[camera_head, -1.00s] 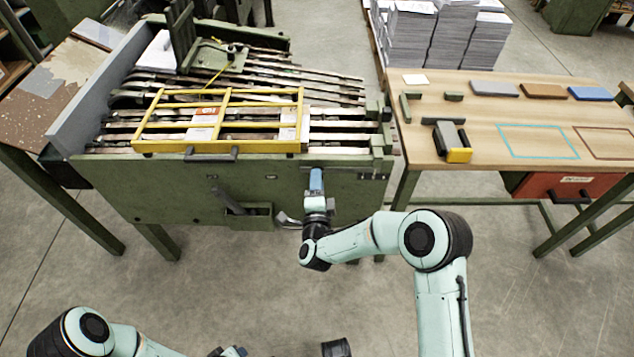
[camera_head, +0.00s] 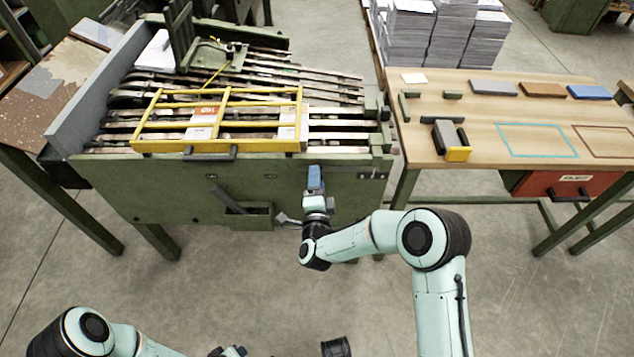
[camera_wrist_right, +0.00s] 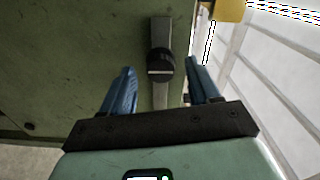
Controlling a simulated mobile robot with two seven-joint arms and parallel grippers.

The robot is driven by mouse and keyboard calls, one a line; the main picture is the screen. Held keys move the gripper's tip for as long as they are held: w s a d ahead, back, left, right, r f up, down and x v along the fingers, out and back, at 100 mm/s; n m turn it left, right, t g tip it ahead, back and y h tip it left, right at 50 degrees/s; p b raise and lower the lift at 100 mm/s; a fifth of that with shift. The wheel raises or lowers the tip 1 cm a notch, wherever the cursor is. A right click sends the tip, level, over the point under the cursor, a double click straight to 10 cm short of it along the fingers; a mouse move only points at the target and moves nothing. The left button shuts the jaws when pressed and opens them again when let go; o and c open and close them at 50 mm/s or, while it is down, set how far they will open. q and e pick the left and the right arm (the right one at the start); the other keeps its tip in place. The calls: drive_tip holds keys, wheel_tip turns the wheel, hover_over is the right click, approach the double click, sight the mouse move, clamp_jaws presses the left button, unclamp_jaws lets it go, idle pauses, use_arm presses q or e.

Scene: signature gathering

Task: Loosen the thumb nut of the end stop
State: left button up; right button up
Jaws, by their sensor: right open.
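In the right wrist view, a round black knob (camera_wrist_right: 160,63), which looks like the thumb nut, sits on a grey metal bar (camera_wrist_right: 160,28) against the machine's green panel. My right gripper (camera_wrist_right: 160,78) is open. Its two blue fingers stand to the left and right of the knob, with visible gaps; contact cannot be seen. In the head view, my right gripper (camera_head: 315,175) is at the machine's front panel, below the right end of the yellow guard, and hides the knob. My left arm is at the lower left; its gripper is mostly cut off by the bottom edge.
A wooden table (camera_head: 480,120) stands at right, with a red drawer (camera_head: 565,186).

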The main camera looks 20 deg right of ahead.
use_arm(q)
drive_tip(key=s, duration=0.1)
drive_tip(key=d+r+p, duration=0.1)
drive_tip(key=s, duration=0.1)
drive_tip(key=shift+s+d+r+g+h+p, duration=0.25)
drive_tip(key=shift+s+r+g+h+p, duration=0.05)
drive_tip(key=shift+s+r+g+p, duration=0.1)
use_arm(e)
drive_tip(key=v, duration=1.3)
drive_tip(key=shift+s, duration=0.2)
